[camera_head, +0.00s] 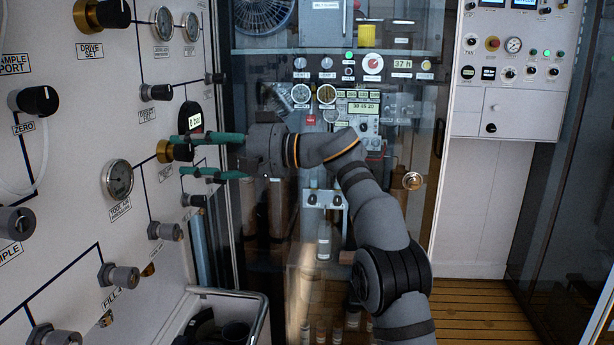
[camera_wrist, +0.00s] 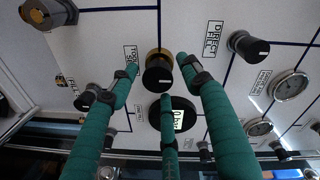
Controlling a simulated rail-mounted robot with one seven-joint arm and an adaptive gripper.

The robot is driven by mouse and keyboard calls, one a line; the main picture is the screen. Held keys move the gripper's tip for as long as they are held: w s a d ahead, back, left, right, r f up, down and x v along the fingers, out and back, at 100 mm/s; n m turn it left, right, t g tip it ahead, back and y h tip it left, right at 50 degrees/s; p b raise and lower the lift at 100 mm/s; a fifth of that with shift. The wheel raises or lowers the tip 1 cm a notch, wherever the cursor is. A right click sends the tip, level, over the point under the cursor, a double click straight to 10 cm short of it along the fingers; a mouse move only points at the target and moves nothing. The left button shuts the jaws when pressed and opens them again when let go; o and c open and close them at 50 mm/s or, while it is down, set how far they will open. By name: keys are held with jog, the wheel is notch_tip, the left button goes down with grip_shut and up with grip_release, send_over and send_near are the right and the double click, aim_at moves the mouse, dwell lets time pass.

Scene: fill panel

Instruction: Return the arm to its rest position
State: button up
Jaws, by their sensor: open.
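My gripper (camera_head: 184,156) has green fingers spread open and pointing left at the white panel (camera_head: 75,185). In the head view the fingers reach the area of a black knob with a gold base (camera_head: 166,151), and one finger partly covers it. In the wrist view the same knob (camera_wrist: 158,74) sits between the spread fingertips of my gripper (camera_wrist: 160,80). The fingers do not look closed on it; whether any finger touches it I cannot tell. My grey arm (camera_head: 385,225) stretches from the lower right up and across to the panel.
A small round display (camera_head: 194,121) sits close to the fingers. Several gauges, such as one at the panel's middle (camera_head: 118,180), and other knobs surround the gripper. A glass-fronted cabinet (camera_head: 440,60) stands behind the arm. An open-topped bin (camera_head: 255,297) is below. Wooden floor (camera_head: 480,310) at right is clear.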

jog(key=m+p, duration=0.1)
jog(key=m, duration=0.1)
jog(key=m+p, duration=0.1)
jog(key=m, duration=0.1)
jog(key=m+p, duration=0.1)
jog(key=p, duration=0.1)
jog(key=shift+r+m+g, duration=0.3)
jog(key=shift+r+m, duration=0.05)
jog(key=shift+m, duration=0.05)
jog(key=m+p, duration=0.4)
jog(key=shift+w+f, duration=0.1)
jog(key=m+p, duration=0.1)
jog(key=p, duration=0.1)
jog(key=m+g+p, duration=0.1)
jog(key=m+p, duration=0.1)
jog(key=shift+f, duration=0.3)
jog(key=shift+f+m, duration=0.15)
jog(key=shift+m, duration=0.25)
